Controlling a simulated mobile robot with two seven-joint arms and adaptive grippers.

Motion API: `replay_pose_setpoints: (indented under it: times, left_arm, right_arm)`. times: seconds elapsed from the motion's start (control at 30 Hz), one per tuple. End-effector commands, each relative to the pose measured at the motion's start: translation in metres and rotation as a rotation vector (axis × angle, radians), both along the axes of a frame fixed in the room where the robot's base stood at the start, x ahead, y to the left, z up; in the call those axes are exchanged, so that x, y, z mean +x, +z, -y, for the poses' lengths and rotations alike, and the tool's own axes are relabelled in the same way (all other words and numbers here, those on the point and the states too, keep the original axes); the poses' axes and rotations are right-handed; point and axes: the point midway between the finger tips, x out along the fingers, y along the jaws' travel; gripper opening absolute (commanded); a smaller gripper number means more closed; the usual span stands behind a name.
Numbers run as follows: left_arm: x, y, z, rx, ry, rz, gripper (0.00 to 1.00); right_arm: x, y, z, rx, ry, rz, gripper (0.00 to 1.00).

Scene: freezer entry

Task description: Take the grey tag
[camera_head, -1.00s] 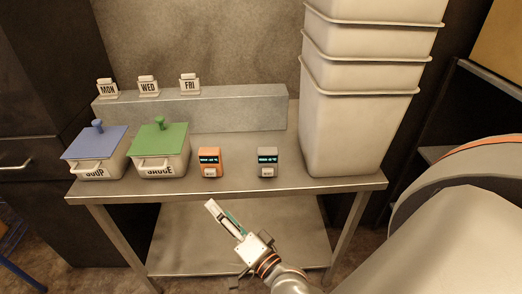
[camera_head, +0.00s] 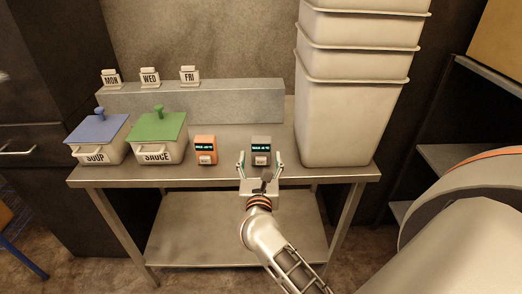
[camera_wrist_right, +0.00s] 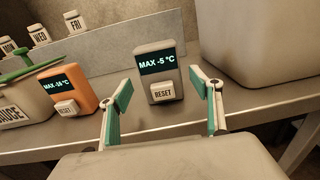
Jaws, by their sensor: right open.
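The grey tag (camera_head: 261,146) is a small upright box with a dark display and a white button, standing on the steel table right of the orange tag. In the right wrist view the grey tag (camera_wrist_right: 160,68) reads "MAX -5 °C" above a "RESET" button. My right gripper (camera_head: 261,160) is open in front of it, one finger toward each side. In the right wrist view the open fingers (camera_wrist_right: 162,100) are spread left and right of the tag, with nothing between the tips. My left gripper is not in view.
The orange tag (camera_head: 205,148), reading "MAX -18 °C" in the wrist view, stands to the left. Further left are the SAUCE bin (camera_head: 158,150) and SOUP bin (camera_head: 97,155). Stacked white tubs (camera_head: 340,120) stand close on the right. A grey ledge (camera_head: 230,104) carrying day signs is behind.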

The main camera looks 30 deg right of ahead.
Motion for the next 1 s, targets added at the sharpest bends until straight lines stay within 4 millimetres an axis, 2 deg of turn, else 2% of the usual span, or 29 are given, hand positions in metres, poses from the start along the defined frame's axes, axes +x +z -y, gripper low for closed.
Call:
replay_pose_setpoints:
  times: [0.2, 0.5, 0.53, 0.6, 0.7, 1.0]
  left_arm:
    - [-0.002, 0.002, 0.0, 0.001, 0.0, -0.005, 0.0]
    - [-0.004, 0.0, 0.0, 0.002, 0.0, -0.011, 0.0]
    - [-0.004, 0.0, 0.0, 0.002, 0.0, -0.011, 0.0]
    - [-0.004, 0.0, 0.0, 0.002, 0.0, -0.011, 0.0]
    - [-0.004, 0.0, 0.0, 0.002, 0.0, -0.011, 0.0]
    - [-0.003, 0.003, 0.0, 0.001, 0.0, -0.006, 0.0]
  right_arm:
    - [0.024, 0.001, 0.018, -0.004, 0.0, 0.0, 0.64]
    - [0.028, -0.001, 0.021, -0.003, 0.0, -0.001, 0.64]
    - [0.028, -0.001, 0.021, -0.003, 0.0, -0.001, 0.61]
    - [0.028, -0.001, 0.021, -0.003, 0.0, -0.001, 0.43]
    - [0.028, -0.001, 0.021, -0.003, 0.0, -0.001, 0.21]
    - [0.028, 0.0, 0.021, -0.004, 0.0, 0.0, 0.21]
